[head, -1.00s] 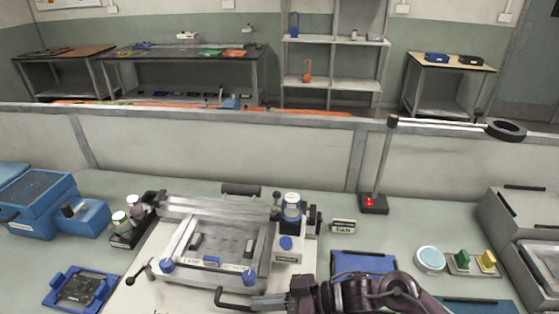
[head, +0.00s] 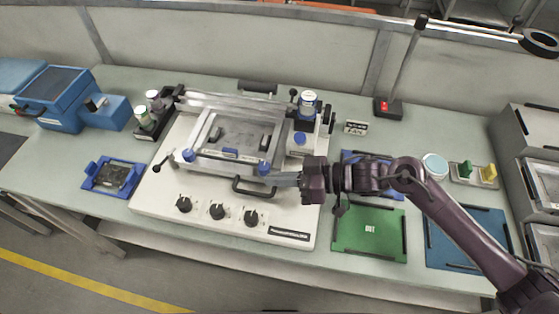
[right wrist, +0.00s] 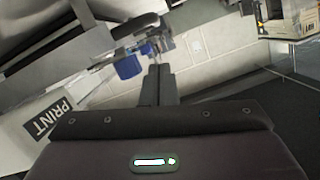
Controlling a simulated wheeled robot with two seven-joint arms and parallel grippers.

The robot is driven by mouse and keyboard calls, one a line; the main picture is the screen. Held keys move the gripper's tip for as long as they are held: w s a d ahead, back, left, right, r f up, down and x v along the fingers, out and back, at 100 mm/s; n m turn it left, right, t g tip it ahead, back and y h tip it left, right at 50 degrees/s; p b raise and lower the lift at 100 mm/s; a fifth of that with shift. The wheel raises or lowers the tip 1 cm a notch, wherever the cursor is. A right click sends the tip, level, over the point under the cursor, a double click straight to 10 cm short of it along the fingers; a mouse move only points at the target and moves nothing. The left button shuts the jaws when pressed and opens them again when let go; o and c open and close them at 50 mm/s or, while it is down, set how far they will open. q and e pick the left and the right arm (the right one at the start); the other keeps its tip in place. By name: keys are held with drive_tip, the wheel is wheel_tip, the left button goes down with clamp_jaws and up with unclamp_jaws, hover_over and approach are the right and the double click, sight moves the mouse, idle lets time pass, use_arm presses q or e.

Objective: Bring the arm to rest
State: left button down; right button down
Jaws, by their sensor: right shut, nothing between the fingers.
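My right arm comes in from the lower right in the head view. Its gripper (head: 272,179) is shut and empty, just right of the black front handle (head: 250,188) of the white printing machine (head: 165,205). Whether the fingertips touch the machine, I cannot tell. In the right wrist view the closed fingers (right wrist: 158,72) point away from the camera, with a blue knob (right wrist: 127,66) to their left. My left gripper is not in view.
A green mat (head: 369,235), a blue mat (head: 465,240) and a blue tray (head: 357,160) lie under and around my right arm. A lamp (head: 390,105) stands behind. Grey drawers (head: 528,150) stand at the right. A blue frame with a board (head: 114,176) lies at the left.

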drive_tip(key=b+v, duration=0.3)
drive_tip(key=v, duration=0.7)
drive_tip(key=shift+r, duration=0.2)
drive_tip(key=shift+s, duration=0.15)
